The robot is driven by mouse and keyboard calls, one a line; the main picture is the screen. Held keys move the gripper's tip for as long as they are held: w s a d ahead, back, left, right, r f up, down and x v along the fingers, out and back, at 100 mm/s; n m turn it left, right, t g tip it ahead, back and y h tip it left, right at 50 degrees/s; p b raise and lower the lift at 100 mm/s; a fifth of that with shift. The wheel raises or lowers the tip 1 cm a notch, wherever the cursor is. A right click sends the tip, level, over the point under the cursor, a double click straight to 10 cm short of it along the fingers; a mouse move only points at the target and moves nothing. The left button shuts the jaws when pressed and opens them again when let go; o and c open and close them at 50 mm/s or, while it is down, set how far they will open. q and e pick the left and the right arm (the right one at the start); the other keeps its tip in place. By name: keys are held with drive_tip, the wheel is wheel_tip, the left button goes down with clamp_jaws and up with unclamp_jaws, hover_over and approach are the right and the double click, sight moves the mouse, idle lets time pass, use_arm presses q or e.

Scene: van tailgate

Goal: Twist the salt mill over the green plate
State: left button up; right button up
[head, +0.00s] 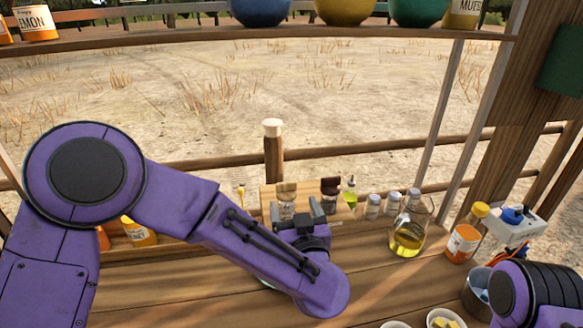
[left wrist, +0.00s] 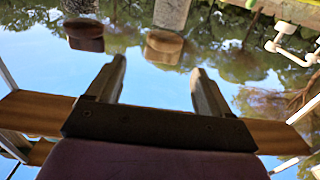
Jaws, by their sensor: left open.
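A mill with a light wooden top and clear body, apparently the salt mill (head: 286,192), stands at the back of the counter. Its wooden top also shows in the left wrist view (left wrist: 163,47). A dark-topped mill (head: 330,187) stands just right of it, and its top (left wrist: 84,36) shows there too. My left gripper (head: 298,208) is open and empty in front of the mills, its fingers pointing toward them. In the left wrist view the fingers (left wrist: 158,90) are apart with nothing between them. A small pale rim (head: 265,284) shows under my left forearm; I cannot tell whether it is the green plate. My right gripper is out of view.
A green-capped bottle (head: 349,192) and small jars (head: 372,207) stand right of the mills. A glass flask of yellow oil (head: 408,232) and an orange-labelled bottle (head: 464,238) stand farther right. A shelf (head: 200,40) with bowls crosses above.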

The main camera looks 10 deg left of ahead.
sight(287, 188)
use_arm(q)
drive_tip(key=w+a+p, duration=0.1)
drive_tip(key=w+a+r+p, duration=0.1)
drive_tip(key=w, duration=0.1)
drive_tip(key=shift+w+a+r, duration=0.2)
drive_tip(key=shift+w, duration=0.1)
drive_tip(key=x, duration=0.2)
drive_tip(key=p+x, duration=0.1)
drive_tip(key=f+x, duration=0.1)
drive_tip(key=x, duration=0.1)
drive_tip(key=shift+w+d+p, duration=0.15)
drive_tip(key=shift+w+p, duration=0.15)
drive_tip(key=shift+w, duration=0.15)
drive_tip(key=shift+s+r, duration=0.2)
drive_tip(key=shift+s, duration=0.1)
drive_tip(key=c, duration=1)
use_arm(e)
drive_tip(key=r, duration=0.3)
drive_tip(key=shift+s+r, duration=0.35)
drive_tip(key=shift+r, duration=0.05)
